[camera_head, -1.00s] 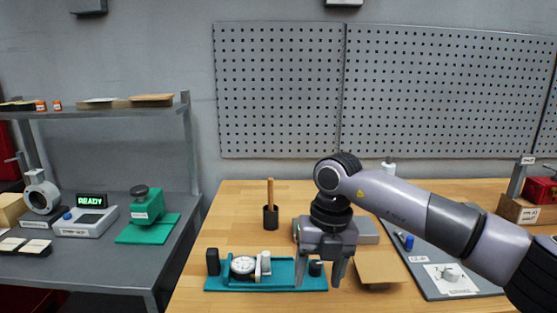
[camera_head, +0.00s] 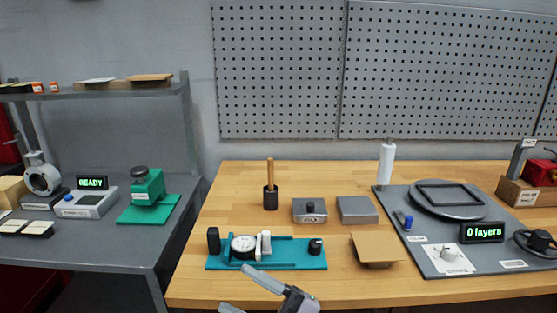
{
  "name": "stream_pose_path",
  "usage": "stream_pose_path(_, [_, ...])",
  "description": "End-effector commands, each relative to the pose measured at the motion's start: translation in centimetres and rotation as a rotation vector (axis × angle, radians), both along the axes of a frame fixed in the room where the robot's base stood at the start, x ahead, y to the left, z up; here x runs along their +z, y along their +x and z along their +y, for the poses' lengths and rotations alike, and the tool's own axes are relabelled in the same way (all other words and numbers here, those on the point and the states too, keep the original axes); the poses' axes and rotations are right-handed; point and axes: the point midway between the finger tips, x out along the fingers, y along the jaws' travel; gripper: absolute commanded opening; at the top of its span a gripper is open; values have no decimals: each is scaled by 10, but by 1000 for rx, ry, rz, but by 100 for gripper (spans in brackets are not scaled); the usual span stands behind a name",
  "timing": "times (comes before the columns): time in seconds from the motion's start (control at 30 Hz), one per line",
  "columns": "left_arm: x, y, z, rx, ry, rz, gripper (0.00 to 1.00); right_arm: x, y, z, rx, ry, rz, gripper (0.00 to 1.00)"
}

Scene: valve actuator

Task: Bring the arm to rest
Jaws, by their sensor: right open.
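My right gripper (camera_head: 234,287) is at the bottom of the head view, low and in front of the wooden workbench (camera_head: 420,292). Its two fingers are spread apart and point left, with nothing visible between them. Only the fingers and a bit of the gripper body show; the rest of the right arm is below the picture. A teal fixture (camera_head: 220,262) with a round white dial (camera_head: 243,246) lies on the bench just beyond the fingers. My left gripper is not in view.
A brown tray (camera_head: 376,248), a grey block (camera_head: 357,210) and a black holder (camera_head: 271,198) stand mid-bench. A grey table (camera_head: 100,250) with a green device (camera_head: 148,187) is at left.

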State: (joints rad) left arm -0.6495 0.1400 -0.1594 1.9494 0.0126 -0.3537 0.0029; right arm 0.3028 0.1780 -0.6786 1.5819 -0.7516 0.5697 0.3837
Motion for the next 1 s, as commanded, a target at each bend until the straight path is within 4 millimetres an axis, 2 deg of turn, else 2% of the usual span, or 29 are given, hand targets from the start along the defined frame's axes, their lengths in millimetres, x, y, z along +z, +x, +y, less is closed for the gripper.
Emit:
stream_pose_path(0.2, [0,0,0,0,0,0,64,-58,13,-70,-334,132,349,61])
stream_pose_path(0.33, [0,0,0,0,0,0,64,-107,5,-116,-517,157,569,61])
stream_pose_path(0.47, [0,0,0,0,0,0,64,-162,-20,-162,-683,150,798,61])
stream_pose_path(0.6, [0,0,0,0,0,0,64,-216,-64,-205,-829,116,1038,61])
stream_pose_path(0.7, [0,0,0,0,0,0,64,-244,-96,-228,-901,84,1176,61])
stream_pose_path(0.8, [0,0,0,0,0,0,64,-261,-122,-242,-943,59,1274,61])
stream_pose_path(0.9, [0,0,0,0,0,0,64,-270,-137,-250,-965,44,1329,61])
stream_pose_path(1.0, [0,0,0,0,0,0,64,-273,-142,-252,-971,38,1350,61])
